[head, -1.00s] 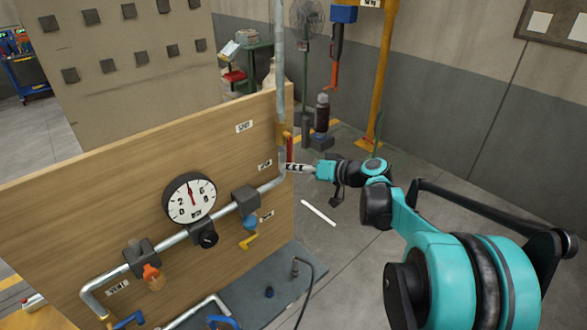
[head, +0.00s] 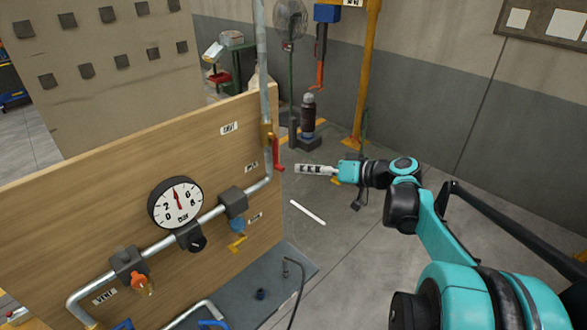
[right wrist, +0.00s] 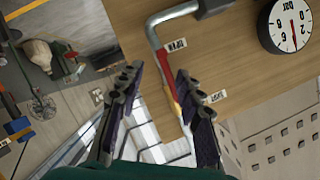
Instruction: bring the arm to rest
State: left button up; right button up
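My right arm (head: 430,220) comes in from the lower right in the head view. Its gripper (head: 300,169) is level in the air, just right of the red valve handle (head: 278,157) with a small gap in the picture. In the right wrist view its two dark fingers (right wrist: 158,80) stand apart with nothing held between them. The red handle (right wrist: 163,66) shows beyond the fingertips, lying along the vertical pipe by the lower label. My left gripper is not in view.
A wooden panel (head: 110,190) carries pipes, a round gauge (head: 176,203) and further valves on the left. A white stick (head: 308,212) lies on the floor. Floor right of the panel is mostly clear.

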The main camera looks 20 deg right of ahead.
jog(key=shift+v, duration=1.15)
jog(key=s+a+f+g+h+b, duration=0.2)
jog(key=s+a+f+b, duration=0.2)
jog(key=a+f, duration=0.4)
jog(key=s+a+f+g+h+b, duration=0.1)
jog(key=s+a+f+g+b, duration=0.35)
jog(key=f, duration=0.45)
jog(key=s+a+f+t+h+b, duration=0.1)
jog(key=s+a+f+h+b, duration=0.2)
jog(key=s+f+b, duration=0.3)
jog(key=s+f+h, duration=0.1)
jog(key=s+f, duration=0.2)
jog(key=f, duration=0.4)
jog(key=shift+s+a+f+n+t+h+b, duration=0.2)
jog(key=shift+s+f+n+t+h+b, duration=0.1)
jog(key=shift+s+t+b, duration=0.1)
